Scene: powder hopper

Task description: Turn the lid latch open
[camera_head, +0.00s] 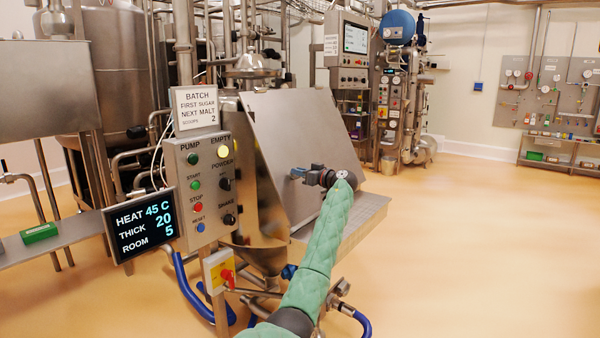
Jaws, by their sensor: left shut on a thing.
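The hopper's steel lid (285,125) is a large sloping plate in the middle of the head view. My left arm, in a green quilted sleeve, reaches up from the bottom edge to the lid. My left gripper (307,173) is at the lid's face and is shut on a small blue-grey part, which looks like the lid latch (296,172). The fingers and wrist cover much of it, so I cannot tell its exact angle. My right gripper is not in view.
A control box (205,185) with buttons and knobs stands left of the lid. A dark display (141,223) hangs at its lower left. A steel shelf (362,210) lies right of my wrist. Blue hoses (187,285) run below. The floor at right is clear.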

